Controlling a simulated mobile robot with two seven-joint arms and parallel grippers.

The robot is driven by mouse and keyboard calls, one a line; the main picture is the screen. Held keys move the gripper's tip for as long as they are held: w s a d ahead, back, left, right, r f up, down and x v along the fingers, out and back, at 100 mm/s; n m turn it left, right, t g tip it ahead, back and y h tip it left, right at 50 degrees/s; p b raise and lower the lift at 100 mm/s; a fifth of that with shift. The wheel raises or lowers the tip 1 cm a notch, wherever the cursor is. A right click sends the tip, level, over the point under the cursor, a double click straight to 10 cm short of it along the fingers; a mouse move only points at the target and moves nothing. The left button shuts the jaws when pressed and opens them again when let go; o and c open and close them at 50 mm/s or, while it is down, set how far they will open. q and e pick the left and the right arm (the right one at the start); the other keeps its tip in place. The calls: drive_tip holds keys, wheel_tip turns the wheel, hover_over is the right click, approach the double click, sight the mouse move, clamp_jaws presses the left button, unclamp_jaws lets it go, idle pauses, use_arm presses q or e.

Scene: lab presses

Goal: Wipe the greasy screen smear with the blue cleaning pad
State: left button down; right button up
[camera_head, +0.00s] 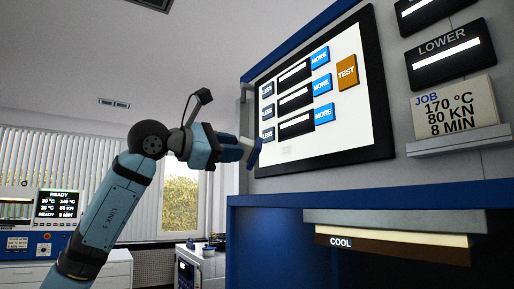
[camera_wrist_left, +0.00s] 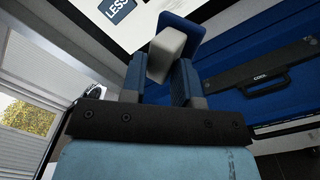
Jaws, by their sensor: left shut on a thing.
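The press screen (camera_head: 345,125) is a white panel in a black frame with blue MORE and LESS buttons and an orange TEST button. A faint greyish patch (camera_head: 287,150) shows low on its white area, likely the smear. My left gripper (camera_head: 242,149) is at the screen's lower left edge. In the left wrist view, its fingers (camera_wrist_left: 160,82) are shut on the light grey grip (camera_wrist_left: 167,53) of the blue cleaning pad (camera_wrist_left: 182,28). The pad (camera_head: 255,153) also shows in the head view, tilted, left of the patch. I cannot tell whether it touches the screen. My right gripper is out of view.
A JOB card (camera_head: 455,108) reading 170 °C, 80 KN, 8 MIN stands on a ledge right of the screen. Below the screen is a blue press opening with a COOL-labelled plate (camera_head: 390,243). Another press panel (camera_head: 40,225) stands at far left. Open air lies left of the screen.

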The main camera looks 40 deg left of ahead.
sight(242, 161)
use_arm(q)
drive_tip(key=shift+w+d+m+t+h+p, duration=0.25)
drive_tip(key=shift+w+m+t+h+p, duration=0.35)
drive_tip(key=shift+m, duration=0.4)
drive_tip(key=shift+f+m+t+p, duration=0.15)
drive_tip(key=shift+m+t+p, duration=0.35)
drive_tip(key=shift+m, duration=0.2)
drive_tip(key=shift+w+d+f+m+t+h+p, duration=0.15)
drive_tip(key=shift+w+m+t+p, duration=0.3)
drive_tip(key=shift+m+p, duration=0.3)
drive_tip(key=shift+w+d+f+m+t+h+p, duration=0.1)
drive_tip(key=shift+w+d+m+t+h+p, duration=0.1)
drive_tip(key=shift+w+m+t+p, duration=0.45)
drive_tip(key=shift+w+d+f+m+t+h+p, duration=0.15)
drive_tip(key=shift+w+m+t+p, duration=0.15)
drive_tip(key=shift+m+p, duration=0.55)
drive_tip(key=shift+w+d, duration=0.1)
drive_tip(key=shift+w, duration=0.3)
drive_tip(key=shift+w+d, duration=0.1)
drive_tip(key=shift+w, duration=0.05)
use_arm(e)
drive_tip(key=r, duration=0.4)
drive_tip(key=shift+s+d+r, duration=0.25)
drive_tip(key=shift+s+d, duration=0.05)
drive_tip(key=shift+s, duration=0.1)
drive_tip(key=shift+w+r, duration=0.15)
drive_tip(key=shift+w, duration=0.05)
